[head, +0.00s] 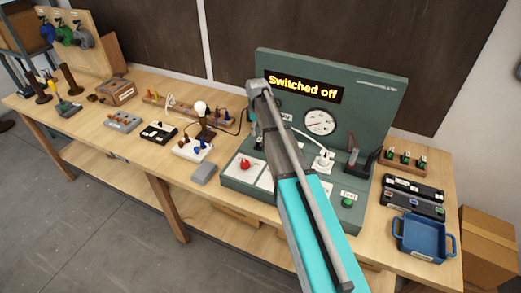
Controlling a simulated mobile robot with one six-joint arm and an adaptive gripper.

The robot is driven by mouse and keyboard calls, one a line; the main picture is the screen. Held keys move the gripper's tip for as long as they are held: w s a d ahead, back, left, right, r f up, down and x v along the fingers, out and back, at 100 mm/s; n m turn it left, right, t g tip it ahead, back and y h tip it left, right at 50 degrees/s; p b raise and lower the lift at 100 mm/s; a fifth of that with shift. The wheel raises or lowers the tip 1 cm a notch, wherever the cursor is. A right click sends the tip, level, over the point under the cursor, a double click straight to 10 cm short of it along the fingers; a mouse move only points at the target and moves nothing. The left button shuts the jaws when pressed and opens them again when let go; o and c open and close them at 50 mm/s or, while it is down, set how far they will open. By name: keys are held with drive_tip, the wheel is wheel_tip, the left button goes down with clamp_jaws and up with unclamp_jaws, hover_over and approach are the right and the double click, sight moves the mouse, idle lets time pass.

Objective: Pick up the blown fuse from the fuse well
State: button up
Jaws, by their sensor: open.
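My arm (290,155) reaches from the bottom edge up across the green test console (232,181). Its far end is in front of the console's upright panel, below and left of the lit "Switched off" sign (303,87). I cannot make out my gripper's fingers; they seem hidden behind the arm. I cannot pick out the fuse well or the blown fuse; the arm covers the middle of the console. A red knob (245,164) sits on a white plate left of the arm, and a white socket-like part (323,160) is to its right.
Right of the console are a wooden rack (404,163) with several small green-and-dark parts, black trays (413,196) and a blue handled tray (424,238). Left are a lit bulb (201,107) on a stand, switch blocks and a grey box (204,173). A dial (320,122) is on the panel.

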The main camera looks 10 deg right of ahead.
sight(260, 139)
drive_tip(key=shift+f+b, duration=0.95)
drive_tip(key=shift+f, duration=0.35)
drive_tip(key=shift+f, duration=0.1)
drive_tip(key=f+b, duration=0.1)
drive_tip(key=b, duration=0.1)
drive_tip(key=d+f+b, duration=0.1)
drive_tip(key=f, duration=0.1)
drive_tip(key=shift+s+f+b, duration=0.1)
drive_tip(key=shift+f+b, duration=0.1)
drive_tip(key=shift+b, duration=0.15)
drive_tip(key=shift+a+f+b, duration=0.1)
drive_tip(key=shift+f+b, duration=0.7)
drive_tip(key=c, duration=1.2)
drive_tip(key=shift+r, duration=0.15)
drive_tip(key=shift+c, duration=0.2)
